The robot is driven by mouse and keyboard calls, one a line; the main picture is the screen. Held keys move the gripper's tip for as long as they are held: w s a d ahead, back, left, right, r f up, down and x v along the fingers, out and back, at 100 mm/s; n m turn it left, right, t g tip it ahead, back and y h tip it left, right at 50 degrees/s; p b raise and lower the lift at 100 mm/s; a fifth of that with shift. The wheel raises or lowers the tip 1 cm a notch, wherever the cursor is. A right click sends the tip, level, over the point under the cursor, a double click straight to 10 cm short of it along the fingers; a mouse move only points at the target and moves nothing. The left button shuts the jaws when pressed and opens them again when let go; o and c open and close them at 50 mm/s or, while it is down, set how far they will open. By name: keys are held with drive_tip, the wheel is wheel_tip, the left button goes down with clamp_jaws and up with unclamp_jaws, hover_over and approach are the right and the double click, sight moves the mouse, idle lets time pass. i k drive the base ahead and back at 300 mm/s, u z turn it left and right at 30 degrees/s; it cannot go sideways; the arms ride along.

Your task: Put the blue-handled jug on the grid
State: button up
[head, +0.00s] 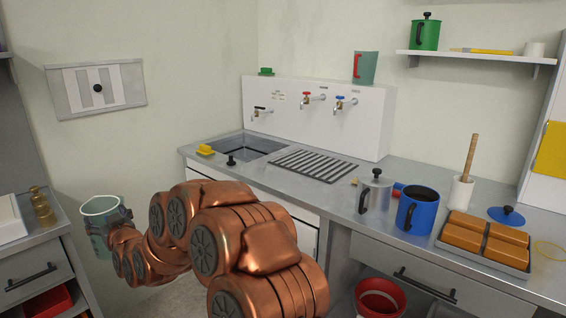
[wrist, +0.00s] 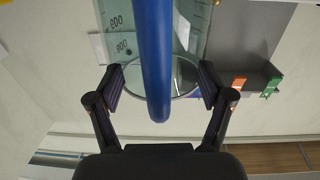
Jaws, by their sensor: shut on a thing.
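The blue-handled jug (head: 97,208) is a clear greenish measuring jug, held in the air at the left in the head view, away from the counter. In the wrist view the jug (wrist: 189,40) shows volume marks, and its blue handle (wrist: 155,60) runs down the middle between the fingers. My gripper (head: 119,222) is shut on the jug, one finger on each side; the fingers also show in the wrist view (wrist: 162,86). The handle is hidden in the head view. The grid (head: 312,165), a dark slatted drainer right of the sink, is bare.
A similar jug with a red handle (head: 365,67) stands on the white tap panel (head: 300,120). A steel pot (head: 376,192) and a blue pot (head: 418,208) stand right of the grid. The sink (head: 250,147) lies left of it, with a yellow item (head: 205,150) at its edge.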

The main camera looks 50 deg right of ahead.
sight(298, 158)
drive_tip(key=k, duration=0.25)
drive_tip(key=u, duration=1.7)
drive_tip(key=i, duration=0.95)
drive_tip(key=z, duration=2.6)
drive_tip(key=i, duration=0.1)
drive_tip(key=z, duration=0.2)
